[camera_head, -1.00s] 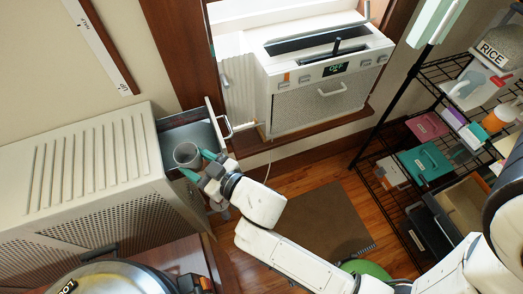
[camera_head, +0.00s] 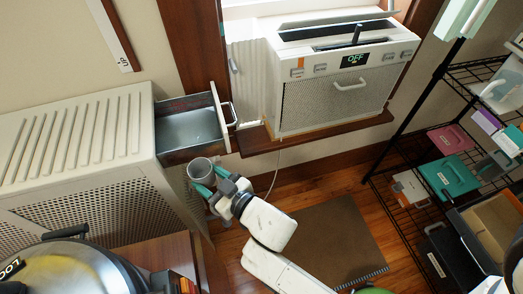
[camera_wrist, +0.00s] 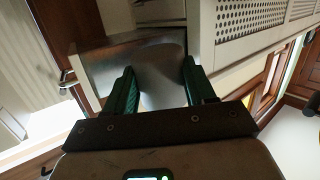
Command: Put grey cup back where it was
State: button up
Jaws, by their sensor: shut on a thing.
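The grey cup (camera_head: 201,171) is between the teal fingers of my gripper (camera_head: 212,182), which is shut on it. In the head view the cup appears just on the near side of the open drawer (camera_head: 222,128), with its round opening facing up toward the camera. The drawer sticks out from the white slatted cabinet and its visible floor looks empty. In the wrist view the grey cup (camera_wrist: 160,88) shows between the two green fingers of my gripper (camera_wrist: 160,82), partly hidden and dim. The drawer (camera_wrist: 112,60) lies beyond it there.
The white slatted cabinet (camera_head: 75,135) fills the left. A window unit with an OFF display (camera_head: 335,95) stands right of the drawer. A wire shelf (camera_head: 430,75) with boxes is at the right. A brown mat (camera_head: 335,240) lies on the wooden floor. A round metal lid (camera_head: 75,270) is at bottom left.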

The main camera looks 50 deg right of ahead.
notch_tip(320, 180, down, 25)
jog(key=b, duration=2.3)
jog(key=shift+s+d, duration=0.25)
jog(key=shift+d, duration=0.05)
jog(key=shift+a, duration=0.15)
